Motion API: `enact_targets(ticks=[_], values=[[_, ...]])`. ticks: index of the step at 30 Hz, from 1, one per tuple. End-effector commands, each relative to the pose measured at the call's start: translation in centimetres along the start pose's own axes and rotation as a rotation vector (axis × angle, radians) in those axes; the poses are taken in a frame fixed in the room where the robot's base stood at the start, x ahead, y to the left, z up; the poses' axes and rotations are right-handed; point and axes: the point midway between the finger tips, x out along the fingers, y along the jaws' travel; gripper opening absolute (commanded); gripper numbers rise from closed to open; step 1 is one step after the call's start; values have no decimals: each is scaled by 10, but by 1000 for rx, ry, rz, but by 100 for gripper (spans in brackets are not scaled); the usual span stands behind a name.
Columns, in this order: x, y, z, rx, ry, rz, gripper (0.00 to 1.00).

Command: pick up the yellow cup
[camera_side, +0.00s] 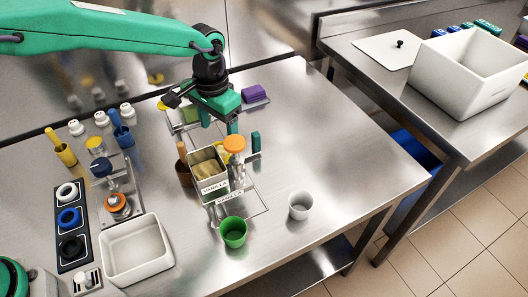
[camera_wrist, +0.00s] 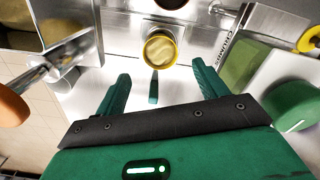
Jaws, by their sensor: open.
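A round yellow-rimmed cup (camera_wrist: 174,38) with pale beige inside shows at the top middle of the wrist view. It lies beyond my fingertips, in line with the gap between them. My gripper (camera_wrist: 161,72) is open, and nothing is held between its fingers. In the side view my gripper (camera_side: 219,123) points down above the rack, behind the vanilla container. The yellow cup is mostly hidden there behind that container, and its exact place is hard to tell.
The steel vanilla container (camera_side: 214,185) and an orange-topped post (camera_side: 235,145) stand close in front of my gripper. A teal handle (camera_side: 255,141) stands to the right. A green cup (camera_side: 233,232) and a white cup (camera_side: 300,206) stand nearer the front. The right tabletop is clear.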

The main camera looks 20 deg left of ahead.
Motion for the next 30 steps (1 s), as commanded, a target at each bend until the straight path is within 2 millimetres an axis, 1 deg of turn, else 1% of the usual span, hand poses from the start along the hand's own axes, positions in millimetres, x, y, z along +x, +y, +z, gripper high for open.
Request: enact_targets(ticks=[4, 12, 19, 22, 26, 30], values=[[4, 0, 0, 0, -1, 0, 72], [24, 0, 0, 0, -2, 0, 72], [26, 0, 0, 0, -1, 0, 72], [31, 0, 1, 0, -1, 0, 72], [43, -1, 2, 0, -3, 0, 72], [60, -1, 4, 0, -3, 0, 72]])
